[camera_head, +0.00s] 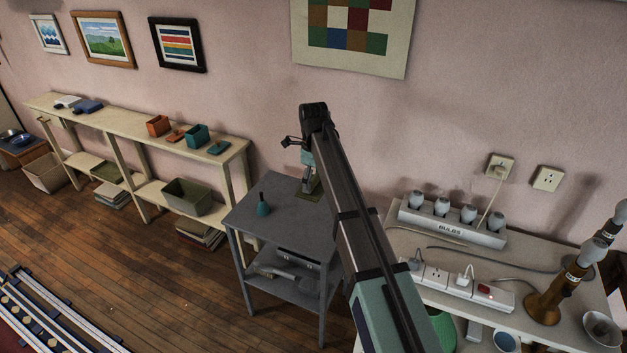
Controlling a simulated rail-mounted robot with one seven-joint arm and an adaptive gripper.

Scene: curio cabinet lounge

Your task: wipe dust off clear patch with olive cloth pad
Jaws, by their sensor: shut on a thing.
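My gripper (308,186) points down over the right back part of the grey table (290,238). It is shut on the olive cloth pad (309,195), a flat dark olive piece that shows at and around the fingertips, on or just above the table top. My arm hides the right side of the table. I cannot tell dust or a clear patch apart on the grey surface from here.
A teal bottle (263,205) stands on the table left of the pad. A long cream shelf (150,135) with small boxes runs along the wall at left. At right, a bench (547,258) holds a bulb rack (452,222), a power strip (456,285) and a brass lamp (550,300).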

